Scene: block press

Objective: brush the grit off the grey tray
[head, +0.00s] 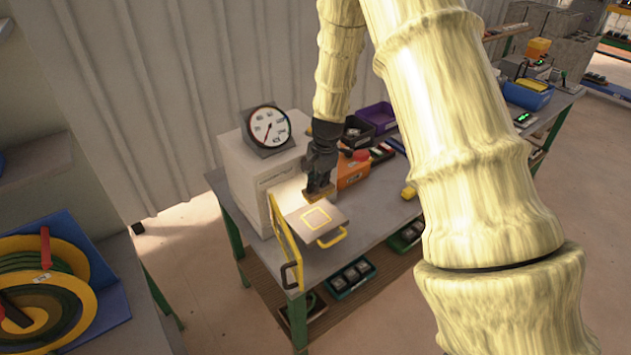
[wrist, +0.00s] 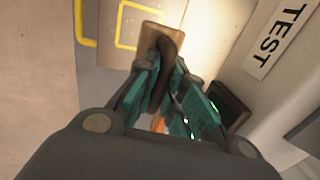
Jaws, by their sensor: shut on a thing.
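The grey tray (head: 334,214) sticks out at the front of the press, with a yellow square outline on top and a yellow handle at its front right. In the wrist view the tray (wrist: 108,52) is at the top, partly covered by the brush. My gripper (head: 318,185) is above the tray's back edge, shut on a brown wooden brush (head: 319,194). The brush (wrist: 151,36) shows between the teal fingers of my gripper (wrist: 165,85), its far end over the tray near the outline. I cannot tell whether it touches the tray.
The pale press (head: 247,168) with a round gauge (head: 270,127) stands left of my gripper. An open yellow-framed door (head: 283,240) stands at the tray's left. An orange bin (head: 352,172) and a yellow block (head: 408,192) are on the bench. Bare bench (head: 375,215) lies right of the tray.

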